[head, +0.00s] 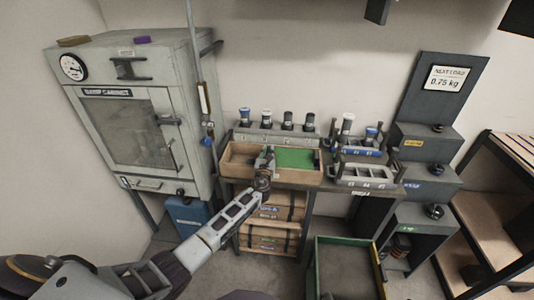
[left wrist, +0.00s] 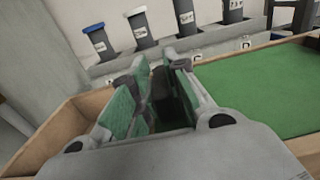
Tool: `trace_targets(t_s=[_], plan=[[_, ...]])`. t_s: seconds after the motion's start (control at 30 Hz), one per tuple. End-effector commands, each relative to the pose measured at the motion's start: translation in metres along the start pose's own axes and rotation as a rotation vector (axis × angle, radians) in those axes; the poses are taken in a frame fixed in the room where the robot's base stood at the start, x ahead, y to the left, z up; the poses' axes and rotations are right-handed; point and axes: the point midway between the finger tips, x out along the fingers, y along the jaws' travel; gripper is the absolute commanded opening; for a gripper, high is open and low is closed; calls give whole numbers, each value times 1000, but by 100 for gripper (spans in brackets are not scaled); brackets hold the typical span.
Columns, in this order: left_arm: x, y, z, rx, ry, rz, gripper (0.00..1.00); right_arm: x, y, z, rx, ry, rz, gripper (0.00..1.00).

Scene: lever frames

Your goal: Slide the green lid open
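The green lid (head: 297,158) lies flat over the right part of a wooden box (head: 238,172) on the bench. The left part of the box is uncovered. In the left wrist view the lid (left wrist: 260,85) fills the right side. My left gripper (head: 266,157) points down into the box at the lid's left edge. In the left wrist view its fingers (left wrist: 158,85) stand a little apart, with a dark upright piece between them. I cannot tell whether that piece is a handle or part of a finger, or whether it is gripped. My right gripper is not in view.
A rack (head: 275,137) of several capped bottles stands close behind the box. Grey holders (head: 363,174) stand to its right. A grey cabinet (head: 140,115) is at the left. A green-rimmed bin (head: 317,265) is on the floor. The space above the lid is clear.

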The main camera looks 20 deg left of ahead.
Motion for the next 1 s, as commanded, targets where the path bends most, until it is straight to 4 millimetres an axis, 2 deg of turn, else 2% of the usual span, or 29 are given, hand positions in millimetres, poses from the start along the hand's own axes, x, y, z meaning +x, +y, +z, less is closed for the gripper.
trace_targets(t_s=[0.03, 0.13, 0.17, 0.67, 1.0], plan=[[0, 0, 0, 0, 1, 0, 23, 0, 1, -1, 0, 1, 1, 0], [0, 0, 0, 1, 0, 0, 36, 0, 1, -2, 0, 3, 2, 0], [0, 0, 0, 1, 0, 0, 38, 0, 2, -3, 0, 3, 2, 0], [-4, 1, 0, 1, 0, 0, 38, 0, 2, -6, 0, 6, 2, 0], [-27, 1, -1, 1, 1, 0, 38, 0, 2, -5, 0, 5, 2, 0]])
